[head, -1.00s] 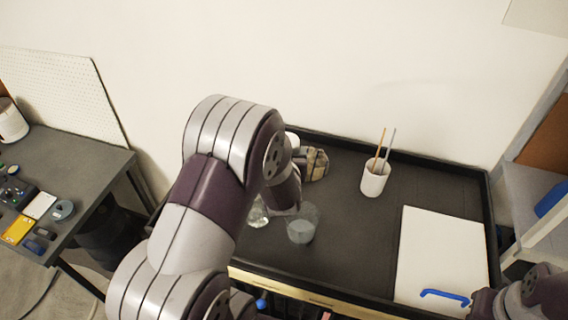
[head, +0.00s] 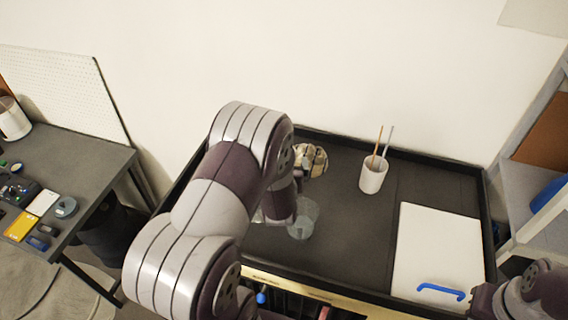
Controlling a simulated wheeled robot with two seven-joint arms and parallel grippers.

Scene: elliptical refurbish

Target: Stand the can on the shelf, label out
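I cannot make out a can for certain. A tan and dark banded round object (head: 311,159) lies at the back of the dark tray-like worktop, beside my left arm. A shelf unit (head: 535,190) stands at the right edge, and its grey board is partly cut off. My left arm crosses the middle of the view and reaches over the worktop. The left wrist end (head: 283,203) points down next to a clear glass (head: 304,219); its fingers are hidden, so I cannot tell whether they hold anything. Of my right arm only a link shows at the bottom right.
A white cup (head: 373,178) with two thin sticks stands on the worktop (head: 345,240). An open drawer shows below the front edge. A side table (head: 85,165) with small items stands left.

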